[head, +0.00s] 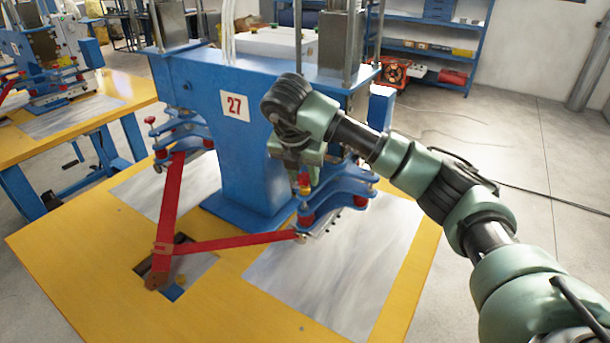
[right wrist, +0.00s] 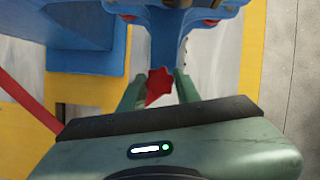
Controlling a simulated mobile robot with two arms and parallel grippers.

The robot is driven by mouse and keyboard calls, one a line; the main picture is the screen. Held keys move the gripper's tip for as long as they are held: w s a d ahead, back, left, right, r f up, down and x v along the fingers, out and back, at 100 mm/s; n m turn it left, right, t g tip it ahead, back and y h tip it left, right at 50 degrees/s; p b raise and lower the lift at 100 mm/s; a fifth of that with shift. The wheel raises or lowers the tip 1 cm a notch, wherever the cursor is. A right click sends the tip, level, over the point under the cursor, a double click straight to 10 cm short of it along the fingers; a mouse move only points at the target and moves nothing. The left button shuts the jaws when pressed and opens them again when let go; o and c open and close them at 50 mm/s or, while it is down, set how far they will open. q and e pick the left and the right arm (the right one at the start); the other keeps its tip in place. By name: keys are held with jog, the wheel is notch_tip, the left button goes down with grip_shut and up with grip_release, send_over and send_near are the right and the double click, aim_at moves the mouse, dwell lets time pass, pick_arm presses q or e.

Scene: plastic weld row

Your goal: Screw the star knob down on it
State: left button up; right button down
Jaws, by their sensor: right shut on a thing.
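My right gripper (head: 304,172) is over the right-hand blue clamp arms (head: 345,186) of the press, pointing down. In the right wrist view, a red star knob (right wrist: 158,87) sits between the two green fingers (right wrist: 158,92), which are shut on it. In the head view the knob (head: 304,180) shows as a small red piece under the gripper, with a yellow piece just below it. Whether its thread is engaged cannot be seen. My left gripper is not in view.
The blue press body (head: 215,120), marked 27, stands close to the left of my gripper. The yellow table (head: 80,250) has bare metal plates (head: 345,275) and a recess with a pedal-like lever at the front. A second machine stands at far left.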

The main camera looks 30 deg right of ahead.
jog(key=m+g, duration=0.1)
jog(key=m, duration=0.2)
jog(key=shift+w+a+m+h, duration=0.1)
jog(key=shift+m+h, duration=0.2)
jog(key=shift+h, duration=0.1)
jog(key=shift+r+m+g+p, duration=0.4)
jog(key=shift+m+p, duration=0.3)
jog(key=shift+p, duration=0.15)
jog(key=shift+f+m+p, duration=0.15)
jog(key=shift+m+p, duration=0.25)
jog(key=shift+f+m+g, duration=0.2)
jog(key=shift+m+g, duration=0.1)
jog(key=shift+m, duration=0.2)
jog(key=shift+f, duration=0.1)
jog(key=c, duration=1.1)
grip_release()
jog(key=shift+o, duration=0.2)
